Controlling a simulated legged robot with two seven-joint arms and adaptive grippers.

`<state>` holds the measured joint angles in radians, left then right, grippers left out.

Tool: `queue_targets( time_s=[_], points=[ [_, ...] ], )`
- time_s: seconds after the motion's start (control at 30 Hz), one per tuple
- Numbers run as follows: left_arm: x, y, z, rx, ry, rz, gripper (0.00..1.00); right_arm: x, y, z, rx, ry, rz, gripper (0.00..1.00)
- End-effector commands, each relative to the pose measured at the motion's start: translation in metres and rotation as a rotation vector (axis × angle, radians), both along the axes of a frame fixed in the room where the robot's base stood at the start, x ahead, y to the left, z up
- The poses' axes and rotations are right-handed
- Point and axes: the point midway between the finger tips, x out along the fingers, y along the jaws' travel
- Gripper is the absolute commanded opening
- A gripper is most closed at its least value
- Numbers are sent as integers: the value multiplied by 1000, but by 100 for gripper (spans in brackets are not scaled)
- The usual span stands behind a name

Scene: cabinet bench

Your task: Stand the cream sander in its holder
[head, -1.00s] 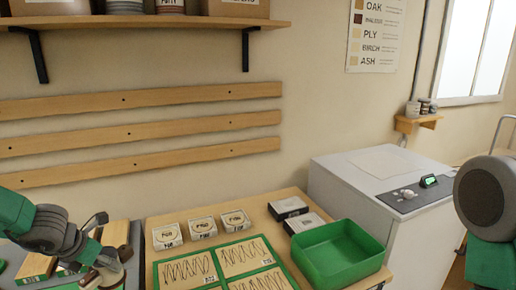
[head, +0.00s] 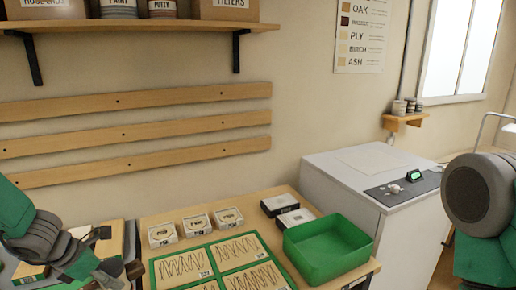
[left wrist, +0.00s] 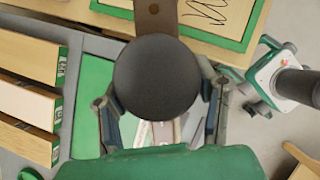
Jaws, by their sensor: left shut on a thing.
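My left gripper (head: 122,272) is at the lower left of the head view, above the left end of the bench. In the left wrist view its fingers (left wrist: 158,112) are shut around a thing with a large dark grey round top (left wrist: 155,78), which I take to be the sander. A brown strip (left wrist: 153,18) shows beyond the round top. The round top and fingers hide most of what is below, so I cannot make out the cream body. I cannot pick out the holder for sure. My right gripper is out of view; only part of my right arm shows.
Wooden blocks with green labels (left wrist: 30,98) lie beside the left gripper. Green-framed sanding sheets (head: 208,262), small boxes (head: 195,224), two dark-sided boxes (head: 280,205) and an empty green bin (head: 327,248) occupy the bench. A white cabinet (head: 350,190) stands right.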

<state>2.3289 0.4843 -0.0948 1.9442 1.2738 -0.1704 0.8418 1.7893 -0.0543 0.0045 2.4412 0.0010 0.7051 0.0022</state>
Motion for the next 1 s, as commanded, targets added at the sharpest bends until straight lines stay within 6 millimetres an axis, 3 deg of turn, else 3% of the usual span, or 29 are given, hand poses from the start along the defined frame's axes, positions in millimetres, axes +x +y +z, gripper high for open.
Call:
queue_targets(
  time_s=[0.27, 0.63, 0.8, 1.0],
  points=[
    [-26, -69, 3, 2, 1, -548, 31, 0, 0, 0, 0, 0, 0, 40],
    [-76, -211, 9, 6, 6, -1647, 31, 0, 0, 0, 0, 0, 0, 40],
    [-93, -252, 11, 3, 4, -1984, 31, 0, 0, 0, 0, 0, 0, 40],
    [-105, -285, 13, 4, 2, -2270, 31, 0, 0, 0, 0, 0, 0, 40]
  ],
)
